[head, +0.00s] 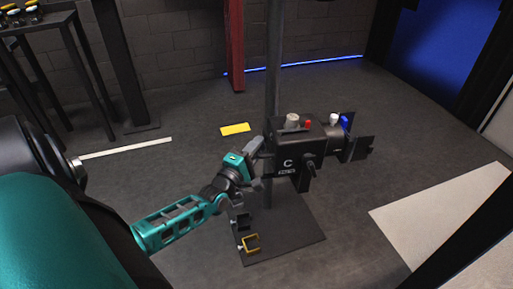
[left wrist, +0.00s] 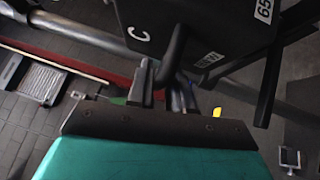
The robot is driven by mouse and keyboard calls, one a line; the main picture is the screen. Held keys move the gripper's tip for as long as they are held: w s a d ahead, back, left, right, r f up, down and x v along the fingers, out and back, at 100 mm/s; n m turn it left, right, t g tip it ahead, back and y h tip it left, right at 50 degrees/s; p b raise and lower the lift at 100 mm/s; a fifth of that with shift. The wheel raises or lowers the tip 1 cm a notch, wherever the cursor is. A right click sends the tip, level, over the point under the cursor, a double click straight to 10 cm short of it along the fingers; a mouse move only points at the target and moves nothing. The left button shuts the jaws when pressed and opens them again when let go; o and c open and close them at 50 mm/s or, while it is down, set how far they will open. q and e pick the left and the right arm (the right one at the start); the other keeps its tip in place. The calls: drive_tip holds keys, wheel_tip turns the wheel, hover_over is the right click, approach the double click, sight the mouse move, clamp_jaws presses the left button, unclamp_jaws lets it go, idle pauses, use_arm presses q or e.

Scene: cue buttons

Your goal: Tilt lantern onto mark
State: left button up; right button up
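The lantern (head: 288,150) is a black box-shaped lamp marked "C", mounted on a grey upright pole (head: 273,70). A dark handle (head: 311,167) sticks out of its marked face. The lantern fills the top of the left wrist view (left wrist: 200,25), with its curved handle (left wrist: 175,55) beyond my fingers. My left gripper (head: 256,148) is at the lantern's left side. Its fingers (left wrist: 162,88) look apart; contact with the lantern cannot be told. A yellow patch (head: 235,129) lies on the floor behind; whether it is the mark is unclear. My right gripper is not in view.
A dark table (head: 38,27) is at the back left. A white strip (head: 125,148) and a pale panel (head: 440,214) lie on the floor.

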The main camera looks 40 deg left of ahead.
use_arm(q)
drive_tip(key=shift+c, duration=1.4)
clamp_jaws()
